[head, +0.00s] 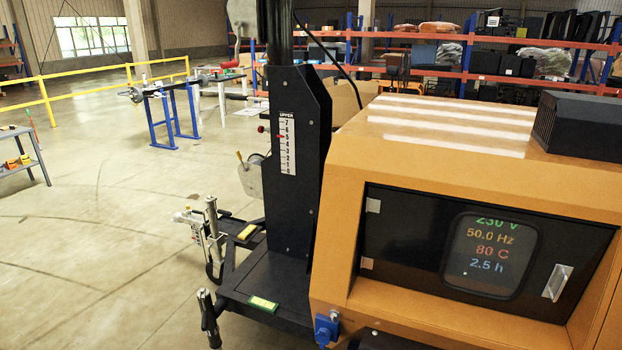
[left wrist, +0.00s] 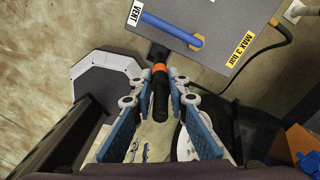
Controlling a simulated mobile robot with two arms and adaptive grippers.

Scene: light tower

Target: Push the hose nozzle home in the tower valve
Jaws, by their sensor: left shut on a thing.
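In the left wrist view my left gripper (left wrist: 158,82) has its blue and grey fingers on both sides of a black nozzle (left wrist: 160,103) with an orange band and is shut on it. The nozzle's far end meets a short dark fitting (left wrist: 157,53) at the edge of a grey box (left wrist: 215,75), which looks like the valve. I cannot tell how deep the nozzle sits. The box carries a blue bar (left wrist: 172,30) and the labels "VENT" and "MAX 3 BAR". No gripper shows in the head view.
In the head view the black mast (head: 295,200) with a number scale stands beside an orange generator housing (head: 400,150) with a lit display. A yellow rail (head: 90,80), workbenches and shelves stand farther back. In the left wrist view a dark cable (left wrist: 262,75) curves beside the box.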

